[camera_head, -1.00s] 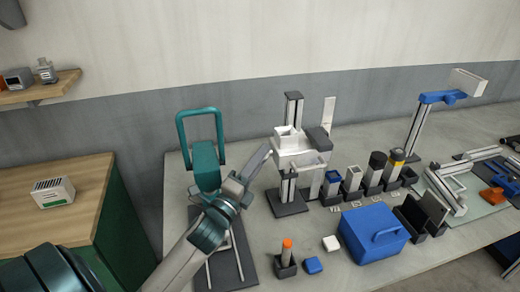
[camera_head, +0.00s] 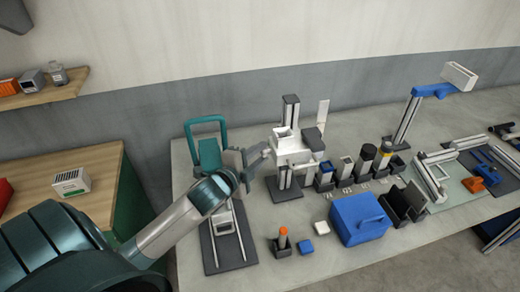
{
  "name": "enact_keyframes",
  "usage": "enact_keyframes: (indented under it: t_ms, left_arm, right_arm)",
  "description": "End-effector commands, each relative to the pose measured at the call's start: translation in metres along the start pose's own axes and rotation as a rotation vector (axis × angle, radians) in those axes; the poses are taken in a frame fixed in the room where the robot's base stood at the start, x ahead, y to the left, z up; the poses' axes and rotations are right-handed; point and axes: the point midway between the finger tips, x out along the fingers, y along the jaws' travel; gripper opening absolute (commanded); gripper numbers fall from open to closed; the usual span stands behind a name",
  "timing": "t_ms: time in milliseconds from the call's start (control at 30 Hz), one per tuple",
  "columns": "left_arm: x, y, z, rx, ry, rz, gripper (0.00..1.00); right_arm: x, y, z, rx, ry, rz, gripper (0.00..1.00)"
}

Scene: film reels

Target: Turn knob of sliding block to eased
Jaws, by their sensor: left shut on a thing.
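The sliding block (camera_head: 292,153) is a white body on a dark-and-silver upright post (camera_head: 290,111) with a dark foot, near the back of the grey bench. My left gripper (camera_head: 263,157) is at the block's left side, its fingers pointing right. It is shut on what looks like the block's small knob. The fingers cover most of the knob, so its turn position cannot be read. My right gripper is out of view.
A teal handled stand (camera_head: 209,153) and a dark base with pale rails (camera_head: 239,249) are beside my left arm. A blue box (camera_head: 357,221) sits in front of several dark holders. Bare bench lies at the front.

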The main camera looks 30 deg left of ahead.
Motion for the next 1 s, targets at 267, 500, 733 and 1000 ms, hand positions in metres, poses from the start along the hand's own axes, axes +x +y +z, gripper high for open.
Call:
enact_keyframes:
  t_ms: [267, 500, 733, 1000]
  left_arm:
    - [0.0008, -0.0053, 0.0013, -0.172, 0.0, 0.176, 0.05]
    - [0.0012, -0.0059, 0.0017, -0.288, -0.001, 0.29, 0.05]
    - [0.0015, -0.0059, 0.0022, -0.341, -0.002, 0.343, 0.05]
    - [0.0014, -0.0052, 0.0018, -0.354, -0.001, 0.355, 0.05]
  right_arm:
    - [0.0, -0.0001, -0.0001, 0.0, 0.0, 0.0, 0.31]
    - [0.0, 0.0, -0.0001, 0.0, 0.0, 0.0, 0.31]
    - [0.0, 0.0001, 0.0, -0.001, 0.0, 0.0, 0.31]
    - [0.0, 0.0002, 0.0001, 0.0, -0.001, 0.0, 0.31]
